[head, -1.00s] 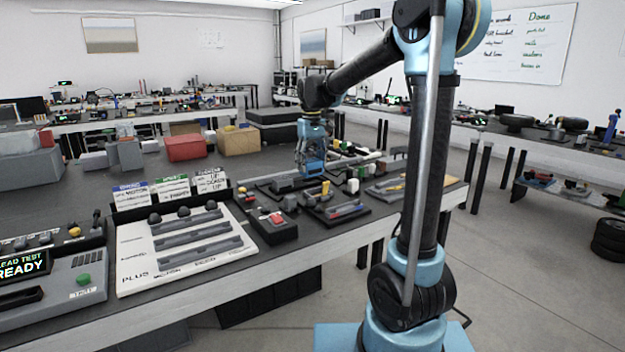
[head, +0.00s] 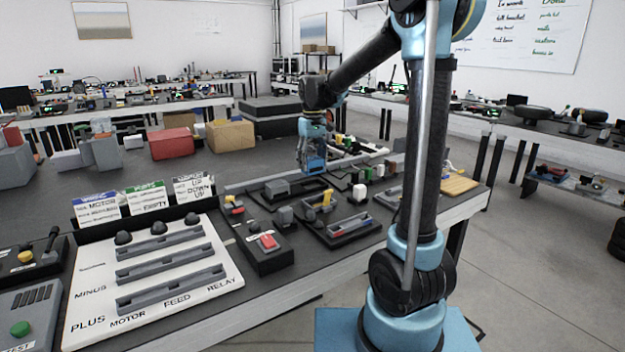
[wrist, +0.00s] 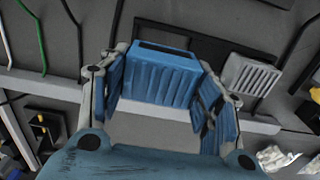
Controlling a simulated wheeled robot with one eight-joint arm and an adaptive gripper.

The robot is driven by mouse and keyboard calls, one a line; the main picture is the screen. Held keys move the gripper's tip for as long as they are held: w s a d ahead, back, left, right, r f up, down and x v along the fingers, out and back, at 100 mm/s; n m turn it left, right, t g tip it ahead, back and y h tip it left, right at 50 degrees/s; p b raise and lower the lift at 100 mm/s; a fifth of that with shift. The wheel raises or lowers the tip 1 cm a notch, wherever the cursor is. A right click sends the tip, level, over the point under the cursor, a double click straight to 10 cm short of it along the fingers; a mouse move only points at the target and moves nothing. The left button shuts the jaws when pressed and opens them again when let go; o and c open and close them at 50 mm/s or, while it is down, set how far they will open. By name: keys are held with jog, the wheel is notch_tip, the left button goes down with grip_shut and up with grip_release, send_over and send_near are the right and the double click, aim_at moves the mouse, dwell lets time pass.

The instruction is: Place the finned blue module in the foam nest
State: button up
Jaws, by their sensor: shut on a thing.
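The finned blue module (wrist: 160,76) is between the two fingers of my gripper (wrist: 163,88) in the wrist view. Its ribbed side faces the camera and a dark slot shows on its top. In the head view my gripper (head: 313,158) hangs over the far part of the bench, behind the dark trays, with blue showing at its end. In the wrist view a dark rectangular outline (wrist: 185,28) lies beyond the module; I cannot tell whether it is the foam nest. The module hides part of it.
A grey finned block (wrist: 252,74) lies right of the module in the wrist view. A grey rail (head: 250,185) crosses the bench. Dark trays (head: 345,238) with small parts and a white labelled board (head: 85,265) stand nearer. Red (head: 172,143) and tan boxes (head: 231,134) stand behind.

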aim_at(312, 159)
jog(key=shift+s+f, duration=0.1)
jog(key=shift+f, duration=2.8)
jog(key=o, duration=1.2)
notch_tip(312, 159, up, 12)
jog(key=shift+r, duration=0.1)
